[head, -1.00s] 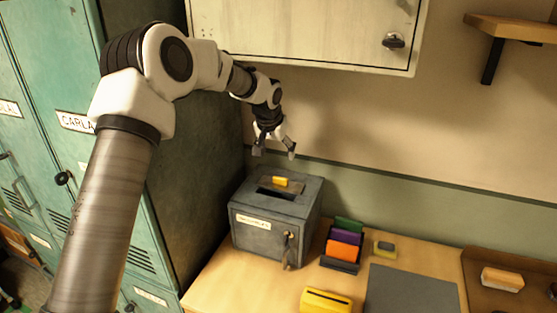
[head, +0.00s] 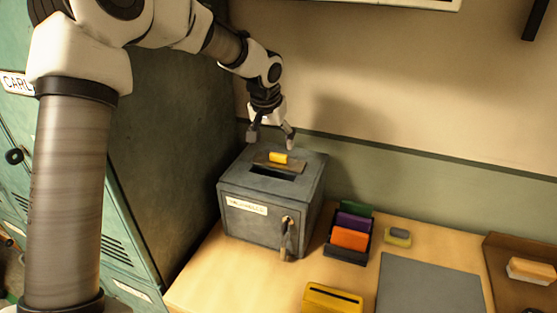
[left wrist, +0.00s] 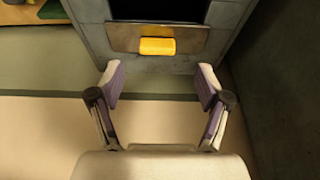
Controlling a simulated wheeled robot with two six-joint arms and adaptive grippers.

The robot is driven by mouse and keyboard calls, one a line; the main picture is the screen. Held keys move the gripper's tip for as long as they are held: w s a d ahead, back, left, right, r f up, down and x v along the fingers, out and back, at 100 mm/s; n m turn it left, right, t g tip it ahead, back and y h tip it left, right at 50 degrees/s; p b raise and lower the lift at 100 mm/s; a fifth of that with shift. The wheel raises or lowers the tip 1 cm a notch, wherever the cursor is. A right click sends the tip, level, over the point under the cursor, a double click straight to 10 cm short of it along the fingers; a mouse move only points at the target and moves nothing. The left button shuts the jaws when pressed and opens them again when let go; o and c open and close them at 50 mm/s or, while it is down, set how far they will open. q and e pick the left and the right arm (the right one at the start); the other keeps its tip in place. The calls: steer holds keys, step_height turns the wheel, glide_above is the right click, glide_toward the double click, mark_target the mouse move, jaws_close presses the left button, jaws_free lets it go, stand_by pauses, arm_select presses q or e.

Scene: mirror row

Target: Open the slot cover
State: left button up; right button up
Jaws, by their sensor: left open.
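A grey metal box (head: 250,221) stands on the wooden desk. Its top holds a dark slot (head: 272,172) with a flat brownish cover plate (head: 296,166) at the slot's back edge, carrying a yellow tab (head: 279,158). Part of the slot shows uncovered. In the left wrist view the plate (left wrist: 122,38) and yellow tab (left wrist: 157,46) lie ahead of the fingers. My left gripper (head: 271,140) is open and empty, just above and behind the tab, not touching it. It also shows in the left wrist view (left wrist: 160,80). My right gripper is not in view.
Green lockers (head: 165,150) stand close on the left of the box. A holder with coloured cards (head: 349,238), a yellow slotted block (head: 331,299) and a grey mat (head: 428,292) are to the right. The wall is close behind.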

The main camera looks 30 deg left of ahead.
mark_target(279, 154)
arm_select(q)
steer(key=shift+w+f+b, duration=0.2)
steer(key=shift+f+b, duration=0.1)
steer(key=shift+b, duration=0.2)
steer(key=shift+r+t, duration=0.3)
steer(key=shift+r, duration=0.1)
steer(key=p+x, duration=0.2)
steer(key=x, duration=0.5)
steer(key=shift+s+d+r, duration=0.15)
steer(key=shift+s+r, duration=0.05)
jaws_close()
steer(key=shift+w+r+p, duration=0.1)
steer(key=shift+w+p, duration=0.2)
steer(key=shift+w, duration=0.35)
jaws_free()
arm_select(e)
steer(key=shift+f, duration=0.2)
